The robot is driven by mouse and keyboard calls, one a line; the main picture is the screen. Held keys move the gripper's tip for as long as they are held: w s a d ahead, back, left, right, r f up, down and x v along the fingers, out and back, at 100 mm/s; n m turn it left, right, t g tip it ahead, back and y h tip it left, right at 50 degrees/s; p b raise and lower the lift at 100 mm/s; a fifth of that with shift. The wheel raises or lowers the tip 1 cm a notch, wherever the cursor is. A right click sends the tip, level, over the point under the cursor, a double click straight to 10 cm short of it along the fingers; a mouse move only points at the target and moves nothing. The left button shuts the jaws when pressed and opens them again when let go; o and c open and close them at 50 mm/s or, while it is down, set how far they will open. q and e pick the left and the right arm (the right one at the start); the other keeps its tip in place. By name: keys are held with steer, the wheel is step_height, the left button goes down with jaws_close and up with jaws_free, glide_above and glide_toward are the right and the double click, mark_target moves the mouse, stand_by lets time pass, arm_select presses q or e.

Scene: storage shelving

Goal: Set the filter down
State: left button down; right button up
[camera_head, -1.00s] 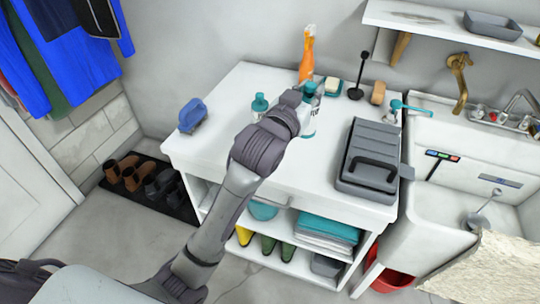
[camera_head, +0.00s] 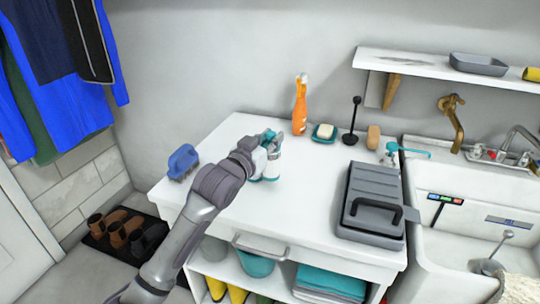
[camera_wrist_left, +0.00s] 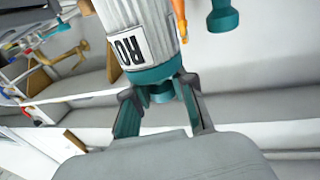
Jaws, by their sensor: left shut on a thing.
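The filter is a white ribbed cylinder with teal ends and a label reading "RO". In the left wrist view the filter (camera_wrist_left: 137,38) points upward from my left gripper (camera_wrist_left: 160,100), whose fingers are shut around its teal end. In the head view the filter (camera_head: 273,160) is over the left middle of the white counter (camera_head: 300,205), beside my left gripper (camera_head: 252,148), and looks about upright. I cannot tell whether its base touches the counter. The hand partly hides it and the teal-topped bottle near it. My right gripper is not in view.
An orange spray bottle (camera_head: 300,105), soap dish (camera_head: 324,133), black plunger-like tool (camera_head: 353,120) and brown block (camera_head: 373,136) line the back. A grey case (camera_head: 372,203) is at right, beside the sink (camera_head: 460,195). The counter's front middle is clear.

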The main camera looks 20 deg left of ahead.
arm_select(q)
step_height(320, 180, down, 4)
steer(key=shift+a+r+b, duration=0.1)
steer(key=shift+r+b, duration=0.15)
steer(key=shift+b, duration=0.2)
steer(key=shift+f, duration=0.25)
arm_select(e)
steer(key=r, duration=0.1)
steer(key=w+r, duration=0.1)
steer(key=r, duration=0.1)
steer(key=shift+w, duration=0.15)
arm_select(q)
steer(key=c, duration=1)
jaws_free()
steer(key=shift+f, duration=0.15)
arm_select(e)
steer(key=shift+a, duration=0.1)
arm_select(q)
steer(key=shift+s, duration=0.1)
steer(key=p+v, duration=0.1)
steer(key=v, duration=1.1)
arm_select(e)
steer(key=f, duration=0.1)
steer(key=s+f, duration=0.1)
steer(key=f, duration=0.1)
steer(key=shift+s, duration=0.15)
